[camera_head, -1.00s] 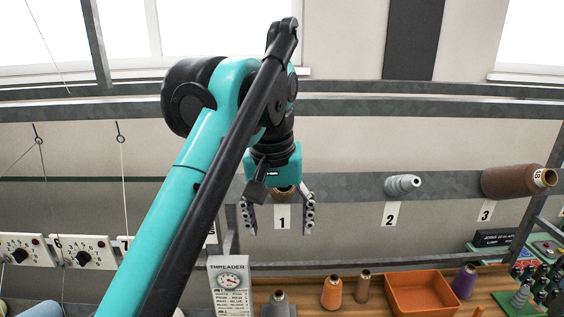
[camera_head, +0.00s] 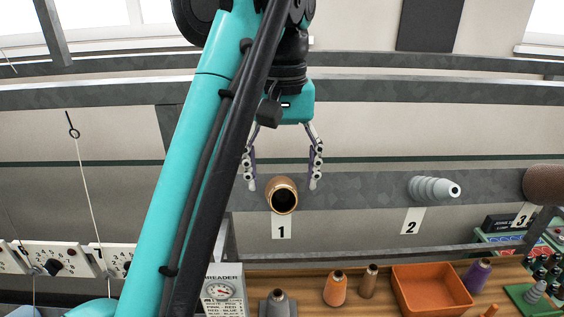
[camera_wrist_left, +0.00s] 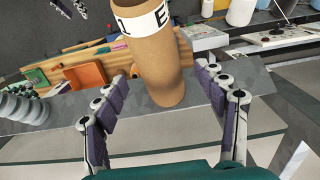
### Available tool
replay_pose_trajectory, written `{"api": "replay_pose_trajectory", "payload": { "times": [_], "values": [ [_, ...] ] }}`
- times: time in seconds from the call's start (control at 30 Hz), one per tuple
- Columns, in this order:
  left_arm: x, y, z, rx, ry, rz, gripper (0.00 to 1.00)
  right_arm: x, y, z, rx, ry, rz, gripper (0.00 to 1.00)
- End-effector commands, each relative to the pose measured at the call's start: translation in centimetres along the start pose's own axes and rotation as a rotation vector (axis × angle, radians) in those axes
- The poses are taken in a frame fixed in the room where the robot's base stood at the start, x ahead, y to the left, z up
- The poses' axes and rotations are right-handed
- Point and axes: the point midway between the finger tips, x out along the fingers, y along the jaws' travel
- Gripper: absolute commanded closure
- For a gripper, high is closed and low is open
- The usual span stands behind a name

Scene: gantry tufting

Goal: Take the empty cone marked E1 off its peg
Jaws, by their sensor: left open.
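The empty cone E1 (camera_head: 283,195) is a brown cardboard tube above the label 1, its dark open end facing out. In the left wrist view the cone (camera_wrist_left: 157,68) carries a white band with an E and part of another character. My left gripper (camera_head: 282,186) is open, with one finger on each side of the cone. In the left wrist view the fingers (camera_wrist_left: 161,75) flank the cone, with gaps on both sides. The peg is hidden inside the cone. Small finger-like parts at the top left of the wrist view (camera_wrist_left: 69,9) look like my right gripper, cut off by the edge.
A grey cone (camera_head: 434,188) sits above label 2, and a brown yarn cone (camera_head: 544,184) is at the right edge. An orange tray (camera_head: 432,290) and several small cones stand on the wooden bench below. A grey rail (camera_head: 370,190) runs behind the cones.

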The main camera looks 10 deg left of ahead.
Motion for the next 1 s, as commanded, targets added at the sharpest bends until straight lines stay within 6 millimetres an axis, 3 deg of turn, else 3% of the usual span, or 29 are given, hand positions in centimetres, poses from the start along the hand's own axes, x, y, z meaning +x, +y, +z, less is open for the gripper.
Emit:
{"api": "replay_pose_trajectory", "payload": {
  "times": [0.2, 0.4, 0.77, 0.8, 1.0],
  "values": [
    [3.5, 0.0, 0.1, 0.0, 0.0, 0.0, 0.29, 0.5, 0.0, 0.4, 0.0, 0.0, 0.0, 0.6],
    [5.7, 0.0, 0.0, 0.0, 0.001, 0.0, 0.29, 0.4, 0.0, 0.3, 0.0, 0.0, 0.0, 0.6],
    [6.4, 0.0, 0.0, 0.0, 0.0, 0.0, 0.29, 0.4, 0.0, 0.3, 0.0, 0.0, 0.0, 0.6],
    [6.4, 0.0, 0.0, 0.0, 0.0, 0.0, 0.31, 0.4, 0.0, 0.3, 0.0, 0.0, 0.0, 0.6],
    [6.3, 0.0, 0.0, 0.0, 0.001, 0.0, 0.82, 0.4, 0.0, 0.3, 0.0, 0.0, 0.0, 0.6]
  ]
}}
